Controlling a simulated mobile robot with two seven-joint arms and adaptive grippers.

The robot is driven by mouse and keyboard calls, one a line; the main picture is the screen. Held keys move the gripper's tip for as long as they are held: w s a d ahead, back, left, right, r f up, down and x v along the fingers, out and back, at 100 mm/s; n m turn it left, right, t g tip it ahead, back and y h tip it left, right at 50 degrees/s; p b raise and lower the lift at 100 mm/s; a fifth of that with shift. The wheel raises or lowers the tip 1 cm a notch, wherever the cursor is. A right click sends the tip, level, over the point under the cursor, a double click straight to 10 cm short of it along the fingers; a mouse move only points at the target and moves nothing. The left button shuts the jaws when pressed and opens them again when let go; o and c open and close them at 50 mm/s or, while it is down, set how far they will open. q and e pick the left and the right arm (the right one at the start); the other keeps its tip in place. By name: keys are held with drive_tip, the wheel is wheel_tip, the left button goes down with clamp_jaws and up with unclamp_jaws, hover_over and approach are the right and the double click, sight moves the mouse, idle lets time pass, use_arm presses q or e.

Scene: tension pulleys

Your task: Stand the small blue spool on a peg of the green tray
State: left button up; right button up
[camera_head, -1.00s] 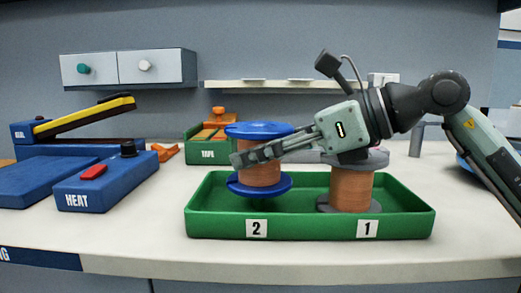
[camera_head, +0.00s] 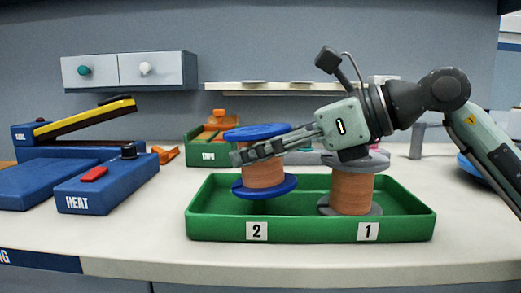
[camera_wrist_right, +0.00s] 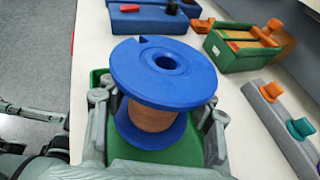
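The small blue spool (camera_head: 262,174) has blue flanges and a copper-coloured core. My right gripper (camera_head: 258,152) reaches it from the right and is shut on its core. The spool hangs slightly tilted inside the green tray's (camera_head: 312,230) outline, over the half labelled 2, with its lower flange above the tray floor. In the right wrist view, the spool (camera_wrist_right: 162,75) sits between the fingers, its top hole visible. The peg beneath it is hidden. Part of my left arm seems to show at the wrist view's left edge; its fingers are unclear.
A grey-flanged spool (camera_head: 352,187) stands upright in the tray's half labelled 1, close under my right wrist. A blue HEAT box (camera_head: 105,188) and a blue sealer (camera_head: 50,180) are left of the tray. A green TAPE box (camera_head: 200,153) stands behind it.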

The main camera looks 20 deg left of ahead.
drive_tip(key=o, duration=0.3)
drive_tip(key=shift+o, duration=0.2)
drive_tip(key=v, duration=1.2)
